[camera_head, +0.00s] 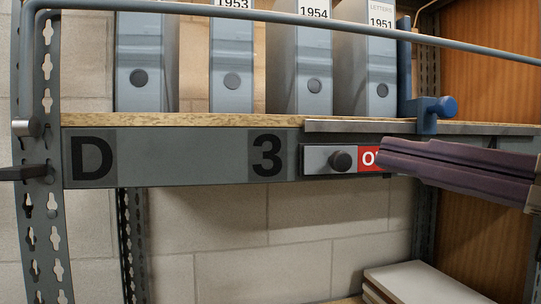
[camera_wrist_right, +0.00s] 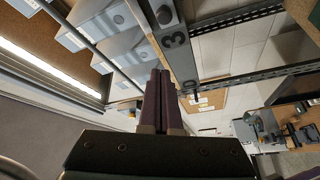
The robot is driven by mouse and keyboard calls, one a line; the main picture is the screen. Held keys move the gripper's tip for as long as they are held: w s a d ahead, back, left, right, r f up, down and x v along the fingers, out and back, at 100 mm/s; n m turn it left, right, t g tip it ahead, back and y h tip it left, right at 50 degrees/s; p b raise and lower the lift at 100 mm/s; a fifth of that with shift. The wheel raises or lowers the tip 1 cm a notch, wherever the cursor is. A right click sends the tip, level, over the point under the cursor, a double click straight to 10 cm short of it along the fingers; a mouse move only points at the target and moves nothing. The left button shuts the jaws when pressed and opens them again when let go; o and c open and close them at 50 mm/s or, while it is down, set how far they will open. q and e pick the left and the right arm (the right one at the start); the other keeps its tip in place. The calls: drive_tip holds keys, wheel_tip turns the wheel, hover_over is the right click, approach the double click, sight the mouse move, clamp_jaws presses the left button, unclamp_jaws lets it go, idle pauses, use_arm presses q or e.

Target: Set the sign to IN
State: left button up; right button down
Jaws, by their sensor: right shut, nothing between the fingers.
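The sign is a grey sliding plate (camera_head: 318,158) with a round black knob (camera_head: 341,161) on the shelf's front rail. Right of the plate a red label (camera_head: 369,158) shows a white "O"; the rest of its word is hidden behind my right gripper. My right gripper (camera_head: 384,157) is shut and empty, its tips in front of the label, right of the knob and apart from it. In the right wrist view its closed fingers (camera_wrist_right: 158,78) point up towards the knob (camera_wrist_right: 163,15).
The grey rail (camera_head: 180,157) carries "D" and "3". Grey box files (camera_head: 232,80) stand on the wooden shelf above. A blue clamp (camera_head: 432,112) sits at the shelf edge, above my right gripper. A blue-grey bar (camera_head: 290,20) crosses in front. White boards (camera_head: 425,283) lie below.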

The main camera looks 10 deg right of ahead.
sight(343, 157)
idle(0.3)
drive_tip(key=w+a, duration=0.1)
drive_tip(key=w, duration=0.2)
drive_tip(key=w+b, duration=0.1)
drive_tip(key=w, duration=0.2)
drive_tip(key=w+a+b, duration=0.1)
drive_tip(key=w, duration=0.2)
drive_tip(key=shift+a+f, duration=0.15)
drive_tip(key=shift+a, duration=0.15)
drive_tip(key=shift+w+d+f+b, duration=0.1)
drive_tip(key=shift+w+d+b, duration=0.05)
drive_tip(key=shift+d+b, duration=0.45)
drive_tip(key=shift+d, duration=0.1)
